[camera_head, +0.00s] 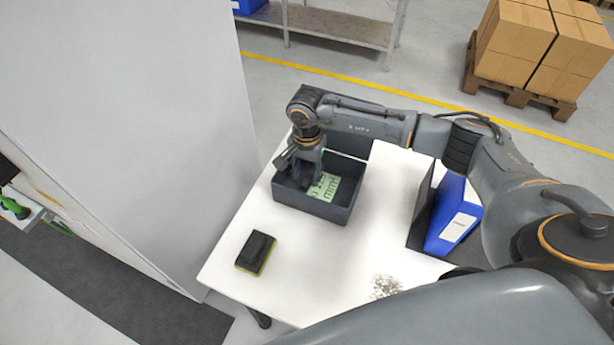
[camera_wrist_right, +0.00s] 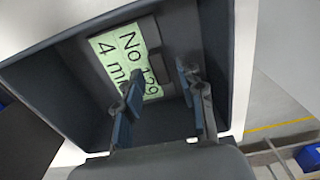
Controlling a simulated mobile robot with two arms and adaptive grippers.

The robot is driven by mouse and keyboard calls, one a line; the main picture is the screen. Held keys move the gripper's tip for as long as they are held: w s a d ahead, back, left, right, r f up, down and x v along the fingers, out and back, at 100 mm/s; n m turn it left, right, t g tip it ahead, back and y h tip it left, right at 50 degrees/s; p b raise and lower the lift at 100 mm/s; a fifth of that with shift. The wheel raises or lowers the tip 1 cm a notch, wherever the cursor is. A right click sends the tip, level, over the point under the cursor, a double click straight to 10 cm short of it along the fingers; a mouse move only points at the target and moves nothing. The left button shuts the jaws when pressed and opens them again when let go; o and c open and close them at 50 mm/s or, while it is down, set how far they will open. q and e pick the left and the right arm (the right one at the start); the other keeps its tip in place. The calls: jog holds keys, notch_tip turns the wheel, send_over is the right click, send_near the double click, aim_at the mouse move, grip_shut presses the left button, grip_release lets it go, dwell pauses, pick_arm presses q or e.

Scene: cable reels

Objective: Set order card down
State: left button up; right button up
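The light green order card (camera_head: 326,186) lies inside a dark grey bin (camera_head: 312,206) on the white table. In the right wrist view the card (camera_wrist_right: 116,50) shows large black print and rests on the bin's floor. A small dark block (camera_wrist_right: 155,64) stands at the card, between my fingers; I cannot tell if it is fixed to the card. My right gripper (camera_head: 303,178) reaches down into the bin. In the right wrist view its fingers (camera_wrist_right: 160,78) are apart, with visible gaps beside the dark block. My left gripper is not in view.
A black and yellow sponge-like block (camera_head: 256,252) lies at the table's front left. A blue binder (camera_head: 452,214) stands on the right. A small pile of bits (camera_head: 386,286) lies near the front edge. A grey panel (camera_head: 130,110) rises on the left. The table's middle is clear.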

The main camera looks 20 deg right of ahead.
aim_at(307, 180)
notch_tip(307, 180, up, 10)
jog(key=b, duration=0.2)
jog(key=shift+r, duration=0.15)
dwell(0.4)
